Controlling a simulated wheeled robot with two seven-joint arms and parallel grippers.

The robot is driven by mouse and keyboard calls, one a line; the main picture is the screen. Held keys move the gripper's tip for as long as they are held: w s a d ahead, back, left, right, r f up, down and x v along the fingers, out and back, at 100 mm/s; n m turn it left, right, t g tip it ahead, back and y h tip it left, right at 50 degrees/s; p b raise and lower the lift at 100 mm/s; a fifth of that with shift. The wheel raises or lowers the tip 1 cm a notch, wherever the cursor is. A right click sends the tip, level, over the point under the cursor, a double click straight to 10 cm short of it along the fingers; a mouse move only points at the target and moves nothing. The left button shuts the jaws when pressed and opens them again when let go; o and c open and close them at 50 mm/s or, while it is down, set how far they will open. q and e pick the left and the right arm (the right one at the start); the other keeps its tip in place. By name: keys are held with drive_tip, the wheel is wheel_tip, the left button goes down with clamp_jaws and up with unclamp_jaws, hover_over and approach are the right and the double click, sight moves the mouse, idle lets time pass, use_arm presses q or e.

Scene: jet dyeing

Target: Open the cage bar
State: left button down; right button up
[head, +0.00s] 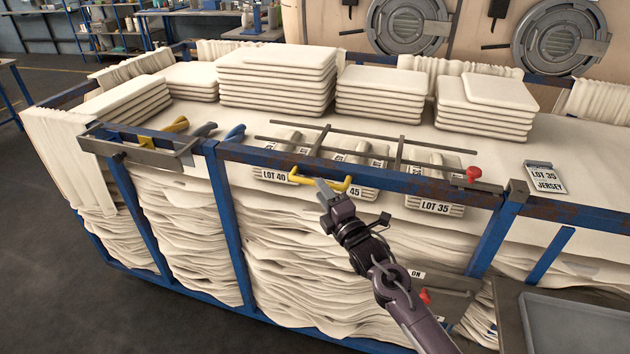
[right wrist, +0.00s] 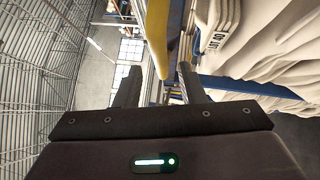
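The cage bar (head: 366,140) is a grey metal grid lying over the lot-labelled bundles at the front of the blue cage (head: 262,156). A yellow handle (head: 334,185) sits at its front edge, and a red knob (head: 473,173) is near its right end. My right gripper (head: 322,190) is at the yellow handle. In the right wrist view, the two fingers (right wrist: 160,84) stand apart. The yellow handle (right wrist: 156,38) shows between and beyond them, with gaps visible, so I see no firm hold. My left gripper is in neither view.
Folded white cloth stacks (head: 277,78) stand behind the bar. A front-left holder (head: 145,152) carries yellow and blue-grey handled items. A LOT 35 JERSEY card (head: 544,177) lies at right. A grey tray (head: 575,325) is at lower right. Floor is clear at lower left.

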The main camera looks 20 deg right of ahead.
drive_tip(key=shift+p+x, duration=0.4)
drive_tip(key=shift+x, duration=1.9)
clamp_jaws()
